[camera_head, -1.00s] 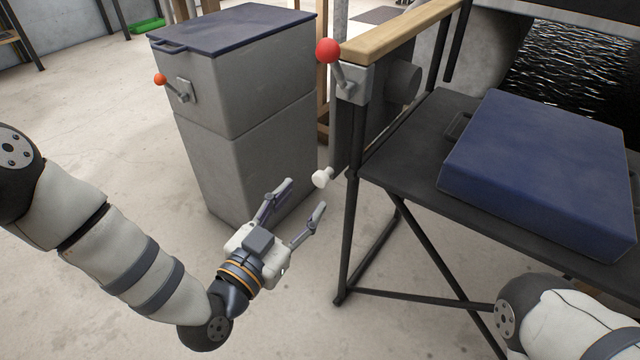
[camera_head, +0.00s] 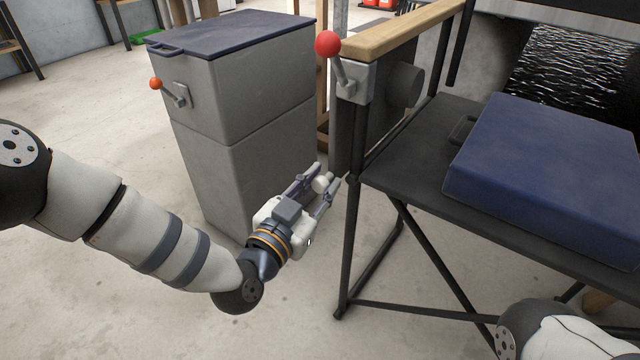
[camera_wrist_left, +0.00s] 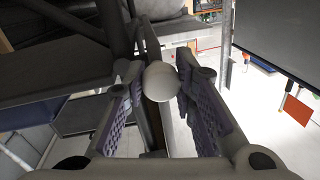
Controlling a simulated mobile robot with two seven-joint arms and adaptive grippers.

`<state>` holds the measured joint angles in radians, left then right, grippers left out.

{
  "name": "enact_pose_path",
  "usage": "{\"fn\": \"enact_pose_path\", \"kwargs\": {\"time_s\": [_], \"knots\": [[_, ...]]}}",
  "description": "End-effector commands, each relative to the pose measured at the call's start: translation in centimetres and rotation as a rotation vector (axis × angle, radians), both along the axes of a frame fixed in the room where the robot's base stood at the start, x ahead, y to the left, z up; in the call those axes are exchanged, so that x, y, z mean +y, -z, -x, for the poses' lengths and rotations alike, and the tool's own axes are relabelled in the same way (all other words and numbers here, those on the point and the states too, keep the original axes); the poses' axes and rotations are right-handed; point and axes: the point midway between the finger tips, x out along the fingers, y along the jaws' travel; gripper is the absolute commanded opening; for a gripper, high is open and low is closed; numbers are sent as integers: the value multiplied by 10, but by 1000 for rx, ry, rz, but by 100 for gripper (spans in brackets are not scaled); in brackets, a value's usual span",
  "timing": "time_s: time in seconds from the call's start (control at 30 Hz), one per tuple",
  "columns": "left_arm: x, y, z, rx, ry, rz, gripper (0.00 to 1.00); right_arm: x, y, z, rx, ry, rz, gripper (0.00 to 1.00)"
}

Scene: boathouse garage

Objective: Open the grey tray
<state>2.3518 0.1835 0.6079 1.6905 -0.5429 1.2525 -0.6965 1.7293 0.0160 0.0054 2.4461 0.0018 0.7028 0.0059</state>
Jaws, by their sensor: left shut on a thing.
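A small white round knob (camera_head: 322,183) sticks out at the left side of the black-framed bench, near its front upright. It also shows large in the left wrist view (camera_wrist_left: 162,80). My left gripper (camera_head: 329,178) is shut on this knob, with one finger on each side of it. In the left wrist view the ridged finger pads (camera_wrist_left: 160,90) flank the knob. What the knob is fixed to is mostly hidden, and I cannot clearly make out the grey tray itself. My right gripper is not in view; only part of my right arm shows at the lower right.
A grey bin (camera_head: 240,90) with a dark blue lid and an orange-knobbed lever (camera_head: 157,84) stands close behind my left gripper. A red-knobbed lever (camera_head: 328,44) is above it. A blue case (camera_head: 555,170) lies on the dark bench top (camera_head: 410,165). Floor in front is clear.

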Motion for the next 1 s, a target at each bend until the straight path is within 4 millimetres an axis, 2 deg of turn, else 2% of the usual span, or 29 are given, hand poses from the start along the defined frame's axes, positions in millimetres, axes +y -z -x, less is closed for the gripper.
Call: {"fn": "enact_pose_path", "kwargs": {"time_s": [0.17, 0.37, 0.67, 1.0], "knots": [[3, 0, -2, -7, -1, -10, 0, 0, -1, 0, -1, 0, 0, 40], [17, -3, -12, -54, -1, -73, 0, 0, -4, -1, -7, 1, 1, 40], [62, -16, -45, -202, -2, -274, 0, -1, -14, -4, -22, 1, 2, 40], [114, -51, -82, -392, -3, -536, 0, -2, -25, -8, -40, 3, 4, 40]]}}
